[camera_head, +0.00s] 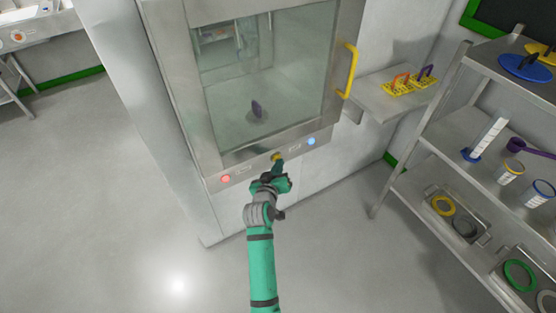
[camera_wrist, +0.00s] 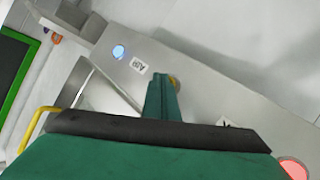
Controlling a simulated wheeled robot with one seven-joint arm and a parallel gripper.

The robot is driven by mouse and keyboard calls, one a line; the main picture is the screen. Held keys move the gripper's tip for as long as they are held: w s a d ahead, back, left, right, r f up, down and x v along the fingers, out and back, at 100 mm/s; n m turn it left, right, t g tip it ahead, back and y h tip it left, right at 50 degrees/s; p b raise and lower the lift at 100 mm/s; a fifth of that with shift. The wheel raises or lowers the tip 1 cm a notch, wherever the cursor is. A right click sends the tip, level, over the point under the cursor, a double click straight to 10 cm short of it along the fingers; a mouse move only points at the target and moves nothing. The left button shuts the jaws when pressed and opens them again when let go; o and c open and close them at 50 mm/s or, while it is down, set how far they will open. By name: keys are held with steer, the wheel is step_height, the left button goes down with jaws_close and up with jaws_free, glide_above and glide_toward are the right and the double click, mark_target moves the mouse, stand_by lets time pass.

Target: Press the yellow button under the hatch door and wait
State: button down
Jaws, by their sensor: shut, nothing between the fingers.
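The hatch door (camera_head: 262,75) is a closed steel frame with a large glass pane and a yellow handle (camera_head: 349,70) on its right side. Below it runs a steel panel with a red button (camera_head: 225,178) at left, the yellow button (camera_head: 277,156) in the middle and a blue button (camera_head: 311,141) at right. My gripper (camera_head: 278,164) is shut and empty, with its tips at the yellow button. In the wrist view the shut green fingers (camera_wrist: 161,98) cover most of the yellow button (camera_wrist: 175,82). Whether they touch or push it in is hidden.
To the right, a wall shelf (camera_head: 372,103) holds yellow racks, and a steel shelf unit (camera_head: 456,128) carries scoops, containers and trays with rings. The floor (camera_head: 100,190) at left is clear.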

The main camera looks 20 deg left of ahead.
steer(key=shift+s+d, duration=0.5)
steer(key=shift+d, duration=0.3)
steer(key=shift+s+d, duration=0.8)
steer(key=shift+d, duration=0.15)
steer(key=shift+s+d, duration=0.75)
steer(key=shift+d, duration=0.2)
